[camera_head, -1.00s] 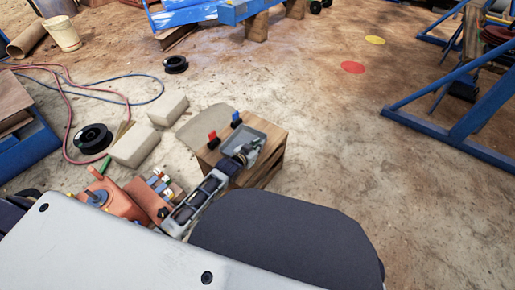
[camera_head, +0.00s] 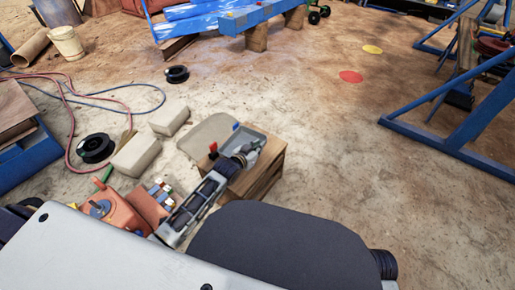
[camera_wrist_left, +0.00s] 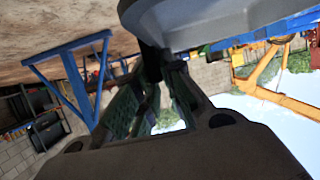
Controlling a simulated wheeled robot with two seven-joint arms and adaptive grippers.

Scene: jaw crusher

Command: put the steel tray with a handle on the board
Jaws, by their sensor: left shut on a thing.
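The steel tray with a handle (camera_head: 243,137) is a shallow grey pan over the top of a wooden box (camera_head: 268,163). My left gripper (camera_head: 240,157) is shut on it at its near right side. The grip is partly hidden by the gripper in the head view. In the left wrist view the tray's grey underside (camera_wrist_left: 205,22) fills the top, against the gripper fingers (camera_wrist_left: 155,80). A flat pale grey slab (camera_head: 205,132), possibly the board, lies behind and left of the box. My right gripper is out of view.
A red-topped item (camera_head: 213,148) and a blue-topped one (camera_head: 236,126) stand by the tray. Pale blocks (camera_head: 136,155), a black reel (camera_head: 96,148) and hoses lie left. An orange machine (camera_head: 112,212) stands near left. The floor right of the box is clear.

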